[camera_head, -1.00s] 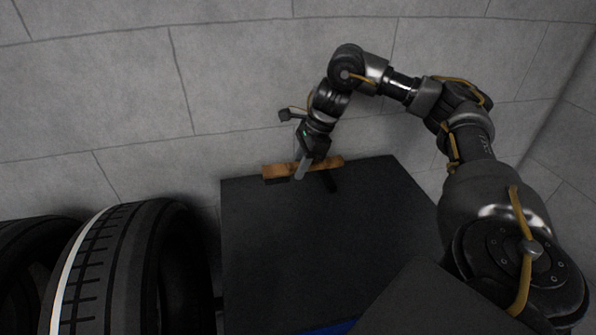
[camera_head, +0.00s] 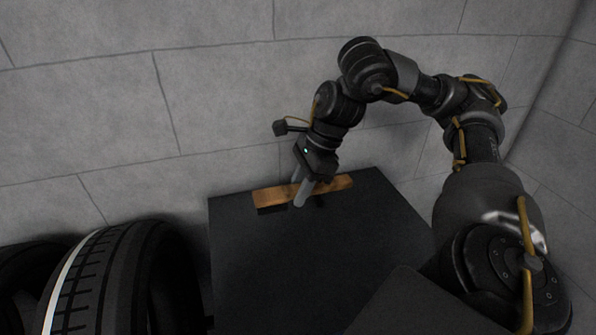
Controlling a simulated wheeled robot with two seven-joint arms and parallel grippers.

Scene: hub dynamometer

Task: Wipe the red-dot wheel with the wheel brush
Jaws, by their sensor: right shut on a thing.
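The wheel brush (camera_head: 334,186) has a long brown wooden back with dark bristles on its underside at the left end. It is at the far edge of the black table top. My right gripper (camera_head: 300,196) is shut on the brush near its middle, with one grey finger in front of the wood. I cannot tell whether the brush touches the table. A black tyre (camera_head: 120,280) with a white stripe stands at the lower left. No red dot shows on it. My left gripper is not in view.
The black table top (camera_head: 290,270) is bare in front of the brush. A second dark tyre (camera_head: 18,275) is cut off at the left edge. A grey block wall (camera_head: 220,90) rises close behind the table.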

